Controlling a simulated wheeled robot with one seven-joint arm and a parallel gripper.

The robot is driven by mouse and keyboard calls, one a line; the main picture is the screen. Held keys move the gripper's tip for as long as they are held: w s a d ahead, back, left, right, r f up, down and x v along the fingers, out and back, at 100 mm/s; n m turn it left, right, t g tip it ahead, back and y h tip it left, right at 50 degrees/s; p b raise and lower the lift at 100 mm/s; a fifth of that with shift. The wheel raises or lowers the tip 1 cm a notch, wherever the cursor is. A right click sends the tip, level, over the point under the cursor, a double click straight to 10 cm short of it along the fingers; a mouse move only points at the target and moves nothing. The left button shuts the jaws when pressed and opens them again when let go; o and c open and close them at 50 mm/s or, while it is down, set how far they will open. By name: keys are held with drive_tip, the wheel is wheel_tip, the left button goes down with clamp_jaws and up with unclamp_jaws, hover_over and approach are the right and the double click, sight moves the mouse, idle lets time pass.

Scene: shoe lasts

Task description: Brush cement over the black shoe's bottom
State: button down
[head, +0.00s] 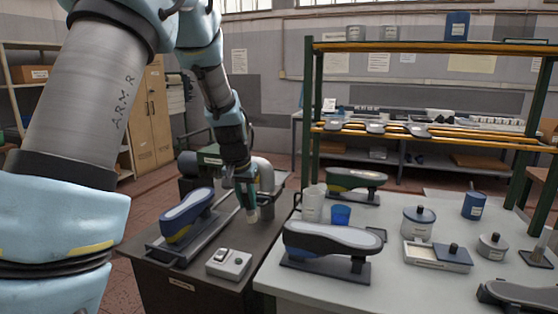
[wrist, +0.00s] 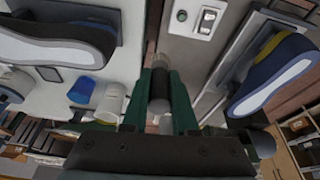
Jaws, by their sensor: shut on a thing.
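The black shoe (head: 330,238) is bottom up on a stand at the front left of the pale table, its sole light grey. It also shows at the upper left of the wrist view (wrist: 60,42). Whether any cement is on the sole is too small to tell. My gripper (head: 246,188) is left of and behind the black shoe, over the dark bench's right edge, apart from the shoe. In the wrist view its green fingers (wrist: 160,105) are shut on a dark, rounded brush (wrist: 159,88), whose pale tip (head: 252,214) points down in the head view.
A blue shoe (head: 187,213) stands on the dark bench near a switch box (head: 229,263). A green shoe (head: 355,179), a white cup (head: 312,205) and a blue cup (head: 341,215) are behind the black shoe. Lidded pots (head: 418,222) and a blue can (head: 473,205) stand to the right.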

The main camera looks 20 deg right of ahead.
drive_tip(key=s+d+r+m+g+h, duration=0.1)
drive_tip(key=s+d+r+m, duration=0.1)
drive_tip(key=s+d+r, duration=0.3)
drive_tip(key=s+d+r+m+g, duration=0.1)
drive_tip(key=d+r, duration=0.1)
drive_tip(key=r, duration=0.5)
wheel_tip(320, 180, down, 4)
drive_tip(key=b, duration=0.3)
drive_tip(key=shift+f, duration=0.25)
